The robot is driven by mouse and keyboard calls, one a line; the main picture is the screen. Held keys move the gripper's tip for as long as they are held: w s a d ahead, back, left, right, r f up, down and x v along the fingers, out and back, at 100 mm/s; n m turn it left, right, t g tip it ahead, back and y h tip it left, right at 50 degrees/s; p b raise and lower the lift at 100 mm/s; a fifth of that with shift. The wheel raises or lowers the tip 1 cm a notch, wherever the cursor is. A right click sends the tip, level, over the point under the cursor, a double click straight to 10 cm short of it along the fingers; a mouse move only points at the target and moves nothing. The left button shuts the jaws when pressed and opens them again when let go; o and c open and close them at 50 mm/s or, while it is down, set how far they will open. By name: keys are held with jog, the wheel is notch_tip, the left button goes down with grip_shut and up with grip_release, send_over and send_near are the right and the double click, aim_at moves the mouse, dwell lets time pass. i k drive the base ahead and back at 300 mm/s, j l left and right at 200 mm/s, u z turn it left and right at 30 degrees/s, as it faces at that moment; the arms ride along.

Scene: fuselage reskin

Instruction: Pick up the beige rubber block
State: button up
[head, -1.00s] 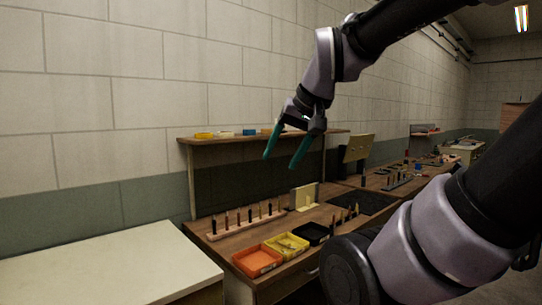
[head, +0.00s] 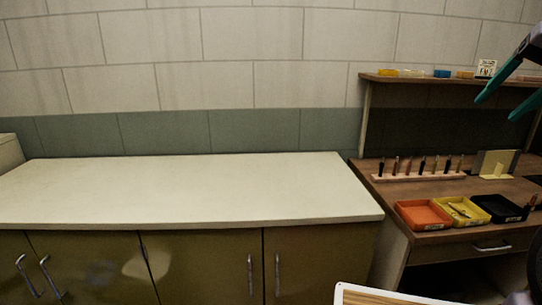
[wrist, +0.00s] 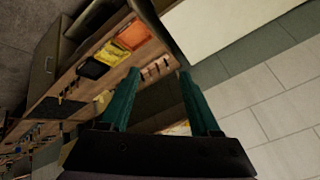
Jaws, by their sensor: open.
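I cannot pick out a beige rubber block for certain in either view. My gripper (head: 497,109) shows at the right edge of the head view, its two teal fingers apart and empty, in front of the shelf and wall above the workbench. In the wrist view my gripper (wrist: 159,72) is open with nothing between the fingers. The workbench lies beyond the fingertips, tilted in that picture.
A bare white counter (head: 200,190) with cabinet doors stands left of the wooden workbench (head: 405,220). The bench carries a tool rack (head: 420,176) and orange (head: 424,214), yellow (head: 461,211) and black (head: 500,208) trays. A shelf (head: 420,80) holds small coloured items.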

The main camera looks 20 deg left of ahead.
aim_at(460, 73)
jog(key=u, duration=4.95)
jog(key=z, duration=5.4)
jog(key=i+l+u, duration=0.45)
jog(key=l, duration=0.25)
